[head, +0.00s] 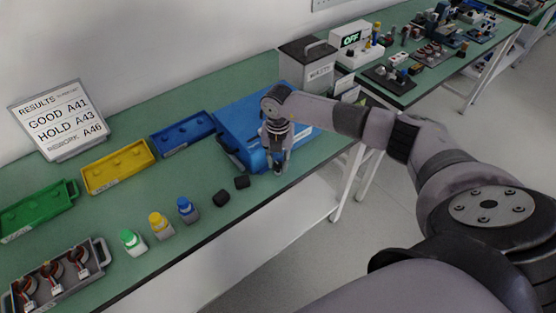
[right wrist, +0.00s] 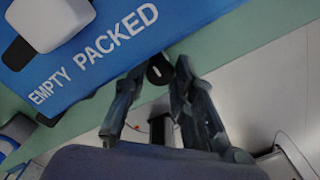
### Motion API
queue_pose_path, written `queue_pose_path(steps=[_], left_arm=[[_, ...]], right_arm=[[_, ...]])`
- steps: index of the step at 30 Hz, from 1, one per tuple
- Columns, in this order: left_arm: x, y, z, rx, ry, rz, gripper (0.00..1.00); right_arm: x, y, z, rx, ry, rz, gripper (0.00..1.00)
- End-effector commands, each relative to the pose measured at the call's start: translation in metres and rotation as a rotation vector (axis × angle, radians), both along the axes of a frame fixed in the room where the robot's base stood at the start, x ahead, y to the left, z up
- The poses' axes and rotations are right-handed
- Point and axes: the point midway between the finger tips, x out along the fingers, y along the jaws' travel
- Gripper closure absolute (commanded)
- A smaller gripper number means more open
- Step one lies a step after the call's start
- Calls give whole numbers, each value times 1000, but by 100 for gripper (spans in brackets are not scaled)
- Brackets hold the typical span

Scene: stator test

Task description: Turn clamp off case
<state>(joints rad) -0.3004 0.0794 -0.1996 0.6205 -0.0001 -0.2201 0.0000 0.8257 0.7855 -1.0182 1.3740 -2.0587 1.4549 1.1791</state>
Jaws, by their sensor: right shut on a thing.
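The blue case (head: 238,115) lies on the green bench beneath my right arm. In the right wrist view its blue face (right wrist: 120,62) carries the words "EMPTY PACKED". My right gripper (head: 278,168) points down at the case's front right edge. In the right wrist view its two fingers (right wrist: 160,82) are shut on a small dark piece with a pale slot (right wrist: 158,70), which looks like the clamp. It sits close beside the case edge; whether it touches the case I cannot tell. My left gripper is not in view.
Two small black blocks (head: 231,190) lie left of the gripper near the bench edge. Blue, yellow and green bottles (head: 157,224) stand further left. Blue, yellow and green trays (head: 118,167) line the back. A grey bin (head: 308,65) stands behind the case.

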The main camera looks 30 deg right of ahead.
Motion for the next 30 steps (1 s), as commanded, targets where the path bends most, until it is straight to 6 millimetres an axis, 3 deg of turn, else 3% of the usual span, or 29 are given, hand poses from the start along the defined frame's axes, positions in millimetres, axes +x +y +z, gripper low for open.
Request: queue_pose_path(steps=[14, 30], left_arm=[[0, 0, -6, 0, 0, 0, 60], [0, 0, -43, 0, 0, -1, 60]], right_arm=[[0, -1, -1, -1, 0, 58, 100], [1, -1, -3, -1, -2, 498, 100]])
